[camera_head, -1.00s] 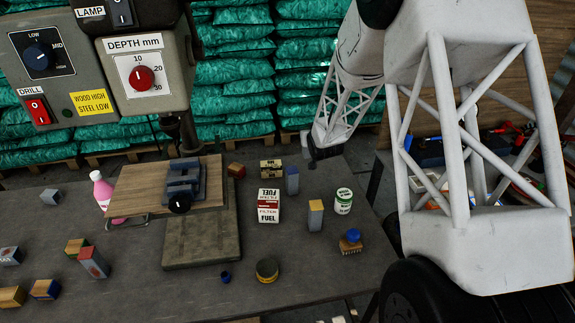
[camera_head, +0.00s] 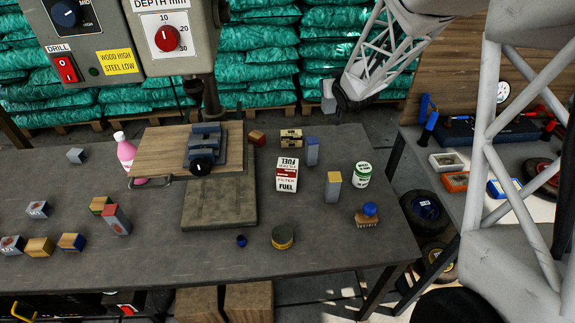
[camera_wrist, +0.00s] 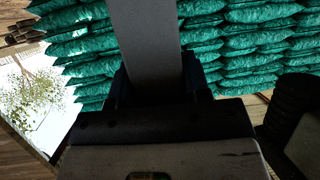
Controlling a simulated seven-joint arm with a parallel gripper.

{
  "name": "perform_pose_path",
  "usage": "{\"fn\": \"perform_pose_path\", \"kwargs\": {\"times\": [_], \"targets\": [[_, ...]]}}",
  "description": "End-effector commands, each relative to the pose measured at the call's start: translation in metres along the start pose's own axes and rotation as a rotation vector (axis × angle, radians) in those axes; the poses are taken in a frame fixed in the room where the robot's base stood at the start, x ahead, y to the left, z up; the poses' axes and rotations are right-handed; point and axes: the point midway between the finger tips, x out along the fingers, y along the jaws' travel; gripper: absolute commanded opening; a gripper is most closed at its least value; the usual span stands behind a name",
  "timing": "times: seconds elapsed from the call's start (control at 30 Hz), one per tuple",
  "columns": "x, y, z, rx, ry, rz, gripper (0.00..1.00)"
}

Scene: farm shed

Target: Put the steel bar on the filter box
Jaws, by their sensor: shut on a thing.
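My gripper (camera_head: 338,100) hangs beyond the table's back edge, to the right of and farther back than the filter box. In the wrist view my gripper (camera_wrist: 155,90) is shut on a long flat grey bar, the steel bar (camera_wrist: 147,40), which sticks out from the jaws. In the head view the steel bar shows only as a small pale grey end (camera_head: 328,96) beside the jaws. The filter box (camera_head: 287,175), white and red with FUEL and FILTER lettering, stands on the table. Its top looks clear. The bar is apart from it.
Near the filter box stand a blue-topped block (camera_head: 312,152), a yellow-topped block (camera_head: 333,187), a white and green can (camera_head: 362,174), a brush (camera_head: 368,215) and a round tin (camera_head: 283,237). The drill stand's base (camera_head: 220,210) is left of it. Bare table (camera_head: 330,250) lies in front.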

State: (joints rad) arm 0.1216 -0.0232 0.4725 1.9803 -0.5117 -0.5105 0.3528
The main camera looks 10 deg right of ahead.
Motion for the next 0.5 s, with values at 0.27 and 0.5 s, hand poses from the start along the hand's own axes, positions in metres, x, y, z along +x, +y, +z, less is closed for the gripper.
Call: {"fn": "perform_pose_path", "kwargs": {"times": [0.27,0.5], "targets": [[-0.068,-0.050,0.020,-0.070,0.000,-0.164,0.12],[-0.132,-0.096,0.048,-0.136,0.000,-0.325,0.12]]}}
